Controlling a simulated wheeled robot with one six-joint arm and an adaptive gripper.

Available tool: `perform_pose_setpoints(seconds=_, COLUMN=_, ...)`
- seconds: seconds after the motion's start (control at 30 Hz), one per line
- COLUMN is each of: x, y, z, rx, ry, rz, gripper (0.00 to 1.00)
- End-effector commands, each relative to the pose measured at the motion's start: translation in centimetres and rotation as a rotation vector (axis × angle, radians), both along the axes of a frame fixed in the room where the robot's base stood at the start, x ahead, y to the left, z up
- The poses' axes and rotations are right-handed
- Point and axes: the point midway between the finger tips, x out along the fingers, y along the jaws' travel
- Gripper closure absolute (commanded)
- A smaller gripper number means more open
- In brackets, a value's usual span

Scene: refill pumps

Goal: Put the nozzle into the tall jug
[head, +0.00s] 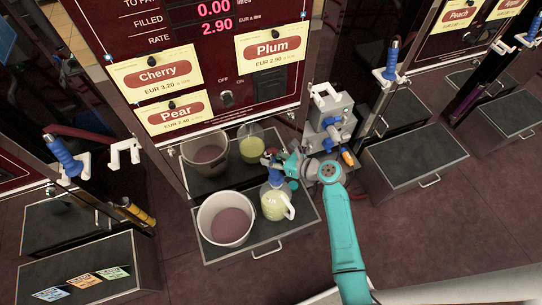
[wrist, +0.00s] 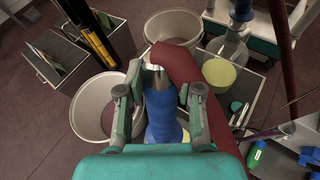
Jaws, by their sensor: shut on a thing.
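The tall jug (head: 270,211) is clear, with pale yellow-green liquid and a white handle. It stands upright on the grey drawer-like shelf beside a white bucket. My gripper (head: 283,165) is above the jug. In the wrist view my gripper (wrist: 163,103) is shut around the blue nozzle (wrist: 162,115), whose metal end and dark red hose (wrist: 180,66) show beyond the fingers. The nozzle's blue body (head: 275,178) also shows at the jug's top in the head view. The nozzle's lower end is hidden, so I cannot tell whether it is inside the mouth.
The white bucket (head: 228,222) with pinkish contents stands left of the jug. A shiny panel behind seems to mirror the bucket and jug (wrist: 222,73). A grey valve unit (head: 330,122) stands to the right. Other pumps with blue nozzles (head: 62,156) flank this one.

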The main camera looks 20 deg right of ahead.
Motion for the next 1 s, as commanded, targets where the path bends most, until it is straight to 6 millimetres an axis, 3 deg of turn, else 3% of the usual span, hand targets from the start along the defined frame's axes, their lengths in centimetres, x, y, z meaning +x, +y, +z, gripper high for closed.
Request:
perform_pose_setpoints(seconds=0.2, x=0.0, y=0.0, z=-0.7, rx=0.000, ry=0.000, rz=0.000, gripper=1.00)
perform_pose_setpoints(seconds=0.23, x=0.0, y=0.0, z=-0.7, rx=0.000, ry=-0.002, rz=-0.001, gripper=0.60)
perform_pose_setpoints(seconds=0.33, x=0.0, y=0.0, z=-0.7, rx=0.000, ry=-0.002, rz=-0.001, gripper=0.35)
perform_pose_setpoints(seconds=0.73, x=-0.4, y=-0.3, z=-0.6, rx=0.000, ry=0.000, rz=-0.002, gripper=0.35)
perform_pose_setpoints(seconds=1.0, x=-3.5, y=-2.9, z=0.9, rx=0.000, ry=0.000, rz=-0.005, gripper=0.35)
